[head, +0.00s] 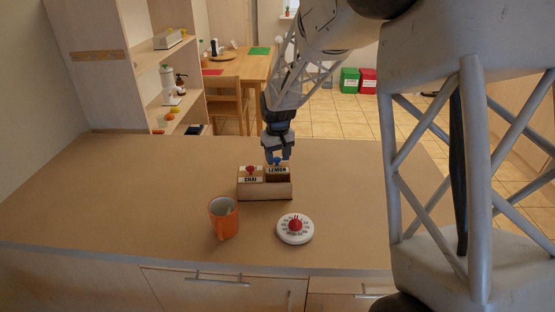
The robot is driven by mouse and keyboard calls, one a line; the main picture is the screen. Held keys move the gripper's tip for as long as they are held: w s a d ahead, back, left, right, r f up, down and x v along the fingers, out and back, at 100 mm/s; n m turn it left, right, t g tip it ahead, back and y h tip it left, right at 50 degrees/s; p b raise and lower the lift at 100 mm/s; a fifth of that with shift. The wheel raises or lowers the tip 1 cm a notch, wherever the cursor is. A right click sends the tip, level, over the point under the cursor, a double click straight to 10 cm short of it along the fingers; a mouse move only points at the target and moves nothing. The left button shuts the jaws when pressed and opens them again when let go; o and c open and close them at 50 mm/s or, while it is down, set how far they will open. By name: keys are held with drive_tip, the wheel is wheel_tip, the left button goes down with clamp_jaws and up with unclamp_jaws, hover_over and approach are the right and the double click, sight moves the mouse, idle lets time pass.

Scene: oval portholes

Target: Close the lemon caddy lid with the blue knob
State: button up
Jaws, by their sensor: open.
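The wooden tea caddy (265,190) stands on the counter in the middle of the head view. Its right half has the lemon lid (278,170), marked LEMON, with a blue knob (277,161). A dark opening (278,179) shows in front of this lid, so the lid sits toward the back and the compartment is partly uncovered. The left half has the CHAI lid (250,176) with a red knob (250,169). My gripper (278,158) points down, open, at the blue knob. Whether its fingers touch the knob is too small to tell.
An orange mug (223,218) stands in front of the caddy to the left. A round white timer with a red knob (295,228) lies in front to the right. The counter (120,195) is clear on the left. Shelves (165,95) stand behind.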

drive_tip(key=shift+f, duration=0.6)
clamp_jaws()
